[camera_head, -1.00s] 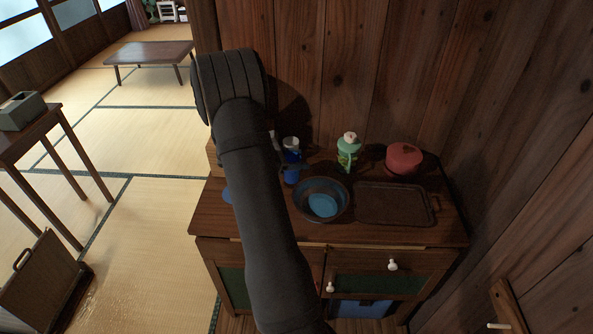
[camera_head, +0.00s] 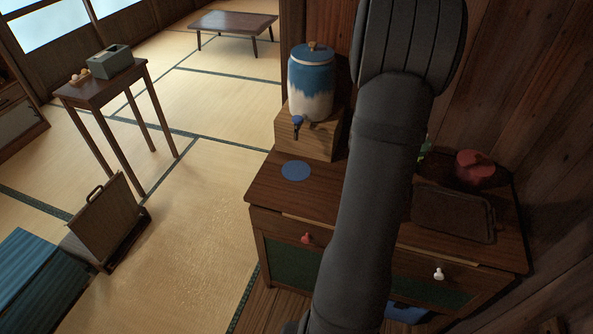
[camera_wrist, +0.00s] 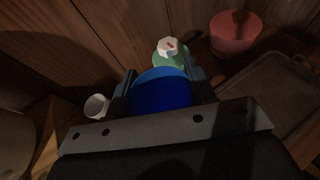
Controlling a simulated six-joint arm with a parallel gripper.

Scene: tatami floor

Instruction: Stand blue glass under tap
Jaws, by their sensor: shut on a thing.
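The blue glass (camera_wrist: 162,92) is between the fingers of my gripper (camera_wrist: 160,80) in the wrist view, and the gripper is shut on it. In the head view my arm hides both glass and gripper, so the glass's height above the counter is unclear. A blue and white dispenser (camera_head: 311,88) stands on a wooden block (camera_head: 318,141) at the counter's back left. Its dark blue tap (camera_head: 297,125) points toward the front. A flat round blue disc (camera_head: 296,171) lies on the counter below the tap, with nothing on it.
The wrist view shows a white cup (camera_wrist: 96,106) left of my gripper, a green bottle with a white top (camera_wrist: 168,48) behind the glass, a red pot (camera_wrist: 236,33) and a dark tray (camera_head: 455,213) at right. A wooden wall (camera_head: 500,70) rises behind. Counter around the disc is clear.

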